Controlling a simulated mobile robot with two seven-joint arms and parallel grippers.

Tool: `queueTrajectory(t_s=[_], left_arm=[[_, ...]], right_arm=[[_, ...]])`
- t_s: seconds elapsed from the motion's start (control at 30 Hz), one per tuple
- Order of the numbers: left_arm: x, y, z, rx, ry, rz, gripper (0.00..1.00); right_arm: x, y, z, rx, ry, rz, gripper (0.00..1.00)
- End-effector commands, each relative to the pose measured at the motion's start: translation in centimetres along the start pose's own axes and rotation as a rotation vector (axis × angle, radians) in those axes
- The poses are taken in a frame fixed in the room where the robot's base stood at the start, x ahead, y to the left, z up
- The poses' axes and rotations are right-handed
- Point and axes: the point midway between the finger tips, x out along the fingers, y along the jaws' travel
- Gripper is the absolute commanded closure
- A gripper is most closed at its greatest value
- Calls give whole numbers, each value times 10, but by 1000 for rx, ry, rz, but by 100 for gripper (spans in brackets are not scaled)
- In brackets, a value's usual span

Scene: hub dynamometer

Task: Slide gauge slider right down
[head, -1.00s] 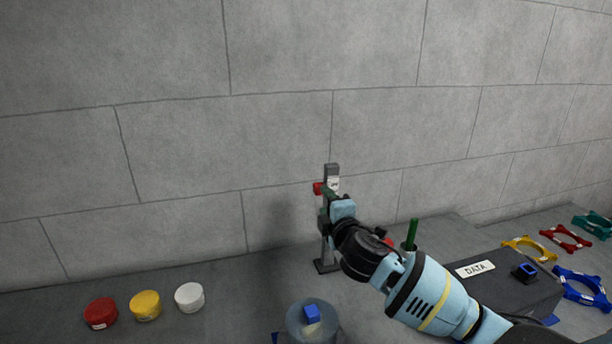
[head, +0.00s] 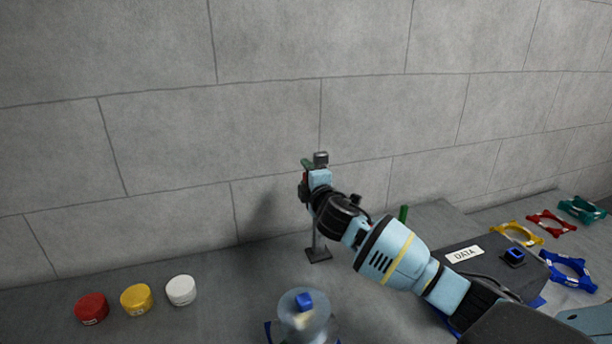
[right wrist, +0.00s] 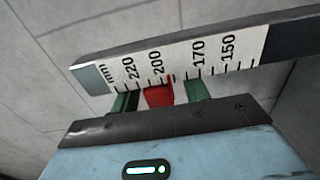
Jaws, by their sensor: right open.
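The gauge is a thin upright post (head: 321,157) on a dark foot (head: 318,256), near the wall. In the right wrist view its white scale (right wrist: 180,62) carries mm numbers from 220 to 150. The red slider (right wrist: 158,95) sits at the scale's edge near the 200 mark. My right gripper (right wrist: 161,96) is open, with one green fingertip on each side of the slider and gaps between. In the head view the right gripper (head: 306,172) is at the upper post and mostly hides the slider. My left gripper is not in view.
Red (head: 92,308), yellow (head: 137,298) and white (head: 181,290) round pots stand at the left. A clear round vessel with a blue block (head: 304,300) is in front of the gauge. A DATA box (head: 462,258) and coloured frames (head: 567,268) lie at the right.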

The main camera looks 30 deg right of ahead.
Motion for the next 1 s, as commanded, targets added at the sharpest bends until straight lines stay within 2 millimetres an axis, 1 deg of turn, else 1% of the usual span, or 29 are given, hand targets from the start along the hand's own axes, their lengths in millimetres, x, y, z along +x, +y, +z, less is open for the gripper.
queueTrajectory(t_s=[0.13,0.37,0.4,0.73,1.0], left_arm=[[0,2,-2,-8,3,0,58],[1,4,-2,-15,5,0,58],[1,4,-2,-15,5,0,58],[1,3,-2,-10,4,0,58],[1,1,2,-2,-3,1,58]], right_arm=[[6,0,0,0,1,0,55],[6,0,0,0,1,0,55],[6,0,0,0,1,0,56],[6,0,0,0,0,1,99],[8,-2,0,0,0,-1,100]])
